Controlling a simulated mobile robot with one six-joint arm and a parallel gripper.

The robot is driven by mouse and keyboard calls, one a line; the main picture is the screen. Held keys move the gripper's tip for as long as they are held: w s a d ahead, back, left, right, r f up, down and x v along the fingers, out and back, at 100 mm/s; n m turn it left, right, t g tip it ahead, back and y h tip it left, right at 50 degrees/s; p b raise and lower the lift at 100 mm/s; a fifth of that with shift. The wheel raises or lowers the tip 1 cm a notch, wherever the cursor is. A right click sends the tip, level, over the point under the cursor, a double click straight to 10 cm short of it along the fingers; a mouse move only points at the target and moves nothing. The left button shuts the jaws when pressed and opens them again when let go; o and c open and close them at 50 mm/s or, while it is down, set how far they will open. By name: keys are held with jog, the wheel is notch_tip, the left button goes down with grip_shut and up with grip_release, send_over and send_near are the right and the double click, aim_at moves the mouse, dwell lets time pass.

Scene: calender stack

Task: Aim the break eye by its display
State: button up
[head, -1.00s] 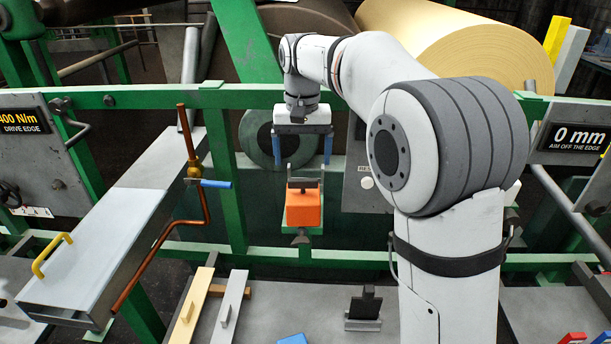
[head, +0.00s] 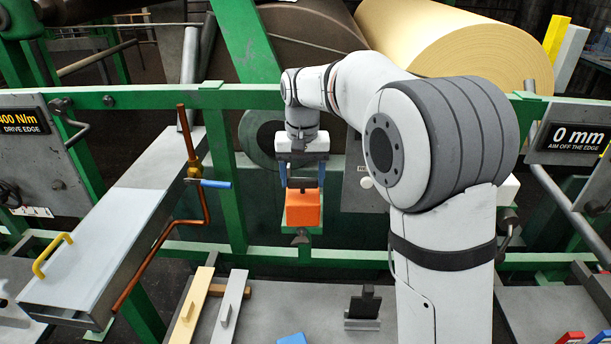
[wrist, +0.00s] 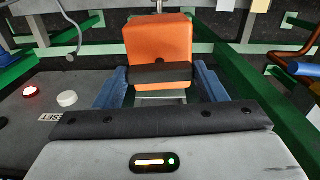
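The break eye seems to be the orange block (head: 302,210) on a green bracket below the rail; it also shows in the wrist view (wrist: 158,42). A dark crossbar (wrist: 160,73) is on its near side. My gripper (head: 302,182) points down at the block's top. The display (head: 577,137) at the right reads "0 mm, AIM OFF THE EDGE".
A green rail (head: 370,97) runs behind my wrist. A copper pipe with a blue-handled valve (head: 214,184) stands left. A tan roll (head: 450,50) lies behind. In the wrist view, a RESET label, a white button (wrist: 67,99) and a red lamp (wrist: 31,91) are at left.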

jog(key=c, duration=0.5)
jog(key=shift+n, duration=0.6)
jog(key=o, duration=1)
notch_tip(320, 180, up, 8)
jog(key=shift+f, duration=0.1)
